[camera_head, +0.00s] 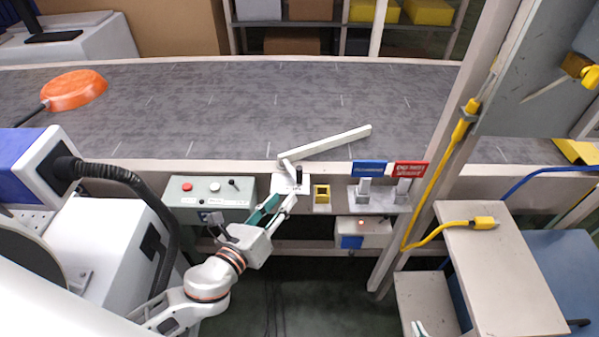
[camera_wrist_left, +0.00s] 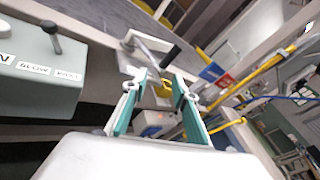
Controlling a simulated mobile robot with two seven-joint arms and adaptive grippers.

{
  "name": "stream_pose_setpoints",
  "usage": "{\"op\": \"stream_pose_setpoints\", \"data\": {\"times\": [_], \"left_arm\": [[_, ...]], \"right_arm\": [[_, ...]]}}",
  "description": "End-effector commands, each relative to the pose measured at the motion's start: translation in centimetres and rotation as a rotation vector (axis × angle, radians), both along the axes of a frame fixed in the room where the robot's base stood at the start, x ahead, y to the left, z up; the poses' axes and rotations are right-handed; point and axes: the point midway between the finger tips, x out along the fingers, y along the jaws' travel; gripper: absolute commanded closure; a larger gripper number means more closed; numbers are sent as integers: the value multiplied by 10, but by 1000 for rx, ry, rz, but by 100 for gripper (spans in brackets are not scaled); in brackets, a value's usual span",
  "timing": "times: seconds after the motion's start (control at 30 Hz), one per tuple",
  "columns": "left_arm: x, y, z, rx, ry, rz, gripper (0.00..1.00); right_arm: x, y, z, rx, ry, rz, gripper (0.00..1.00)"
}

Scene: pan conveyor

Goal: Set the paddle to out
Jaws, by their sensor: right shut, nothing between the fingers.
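The paddle (camera_head: 325,143) is a pale bar that slants from its pivot at the belt's near edge out over the grey belt, toward the right. A short dark handle (camera_head: 299,175) stands by the pivot plate; a dark handle also shows in the left wrist view (camera_wrist_left: 171,56). My left gripper (camera_head: 283,203) is just in front of the pivot plate. Its two teal fingers are apart and empty in the left wrist view (camera_wrist_left: 155,82), with the handle beyond the tips. Only the tip of my right gripper (camera_head: 418,328) shows at the bottom edge, shut.
An orange pan (camera_head: 73,89) lies on the belt (camera_head: 230,110) at the left. A control box (camera_head: 212,190) is left of the pivot. A yellow block (camera_head: 321,194), a blue sign (camera_head: 369,168) and a red sign (camera_head: 410,169) are to the right. A post with yellow cable (camera_head: 437,190) stands further right.

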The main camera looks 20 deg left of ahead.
Motion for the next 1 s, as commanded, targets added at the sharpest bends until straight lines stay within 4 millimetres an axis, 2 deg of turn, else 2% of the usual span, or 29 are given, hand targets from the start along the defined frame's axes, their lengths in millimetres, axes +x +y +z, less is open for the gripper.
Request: {"op": "stream_pose_setpoints", "data": {"times": [0.1, 0.23, 0.37, 0.73, 1.0], "left_arm": [[7, -4, 22, 255, -128, -35, 72], [10, -6, 35, 389, -195, -46, 72], [19, -8, 38, 414, -207, -45, 72], [72, -20, 37, 408, -204, -44, 72], [85, -23, 36, 407, -202, -46, 72]], "right_arm": [[-1, 1, -6, 3, 4, -2, 100], [-1, 3, -6, 6, 4, -4, 100], [0, 3, -3, 7, 2, -4, 100], [3, 3, 8, 8, -9, -3, 100], [3, 2, 8, 6, -10, -2, 100]]}}
